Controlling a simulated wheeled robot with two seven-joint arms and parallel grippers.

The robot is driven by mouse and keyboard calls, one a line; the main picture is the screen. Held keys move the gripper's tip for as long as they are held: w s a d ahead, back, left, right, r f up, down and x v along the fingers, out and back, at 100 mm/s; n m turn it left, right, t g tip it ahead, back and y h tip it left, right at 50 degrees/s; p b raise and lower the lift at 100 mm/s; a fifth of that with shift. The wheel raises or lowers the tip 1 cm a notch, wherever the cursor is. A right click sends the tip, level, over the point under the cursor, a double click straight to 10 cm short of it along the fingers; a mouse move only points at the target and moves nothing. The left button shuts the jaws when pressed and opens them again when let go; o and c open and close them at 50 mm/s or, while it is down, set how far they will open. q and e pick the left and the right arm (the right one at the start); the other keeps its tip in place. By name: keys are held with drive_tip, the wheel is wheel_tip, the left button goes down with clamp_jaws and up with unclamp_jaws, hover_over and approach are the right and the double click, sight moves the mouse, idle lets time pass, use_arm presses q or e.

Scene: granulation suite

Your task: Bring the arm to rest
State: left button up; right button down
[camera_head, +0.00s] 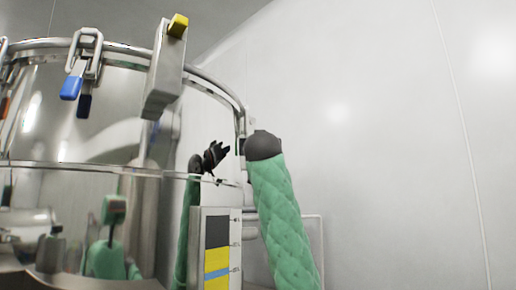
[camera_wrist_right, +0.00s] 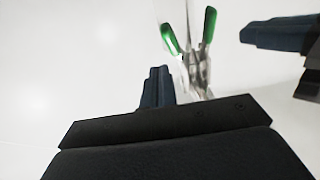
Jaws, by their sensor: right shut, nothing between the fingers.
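My right arm (camera_head: 283,215), in a green quilted sleeve, rises from the bottom of the head view beside a large steel vessel (camera_head: 85,135). Its dark joint (camera_head: 264,145) is at the vessel's right edge. A small dark jagged shape (camera_head: 216,156) shows left of that joint; I cannot tell whether it is my gripper or a reflection. In the right wrist view my right gripper (camera_wrist_right: 157,85) is shut and empty. A steel clamp with green handles (camera_wrist_right: 195,65) shows beyond it; the distance is unclear. My left gripper is not in view.
A dark blue piece (camera_wrist_right: 275,35) shows at the wrist view's right. Bare wall fills the right.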

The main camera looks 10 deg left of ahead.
drive_tip(key=shift+s+d+f, duration=0.15)
drive_tip(key=shift+s+f, duration=0.05)
drive_tip(key=shift+s, duration=0.4)
drive_tip(key=shift+f, duration=0.1)
